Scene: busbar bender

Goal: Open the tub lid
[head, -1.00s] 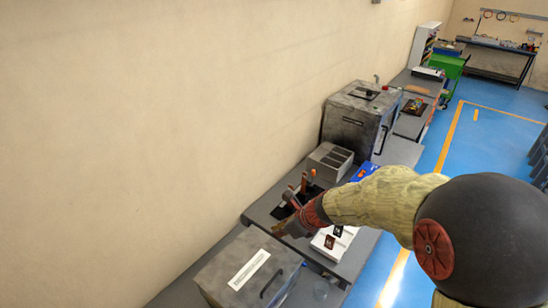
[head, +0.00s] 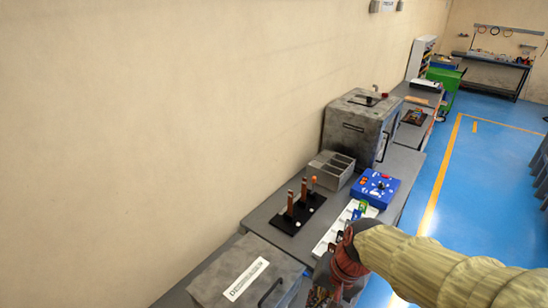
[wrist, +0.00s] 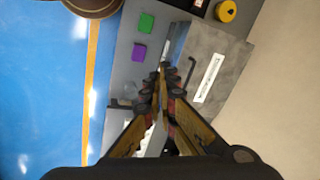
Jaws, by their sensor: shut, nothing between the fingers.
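The tub is a worn grey box with a grey lid (head: 225,278) at the bottom of the head view. The lid looks closed, lying flat on top. It bears a white label (head: 246,279) and a dark bar handle (head: 270,291) on the side toward my gripper. In the wrist view the lid (wrist: 222,52) is at upper right, with its handle (wrist: 190,73) just right of the fingertips. My gripper (wrist: 160,75) is shut and empty, apart from the handle as far as I can tell. In the head view my gripper (head: 322,292) is right of the tub, partly cut off.
A black stand (head: 296,214) with upright rods, a white tray (head: 336,232), a blue box (head: 376,187) and a grey bin (head: 332,169) stand behind on the bench. Green (wrist: 146,23) and purple (wrist: 139,52) blocks lie near the gripper. The wall bounds the left.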

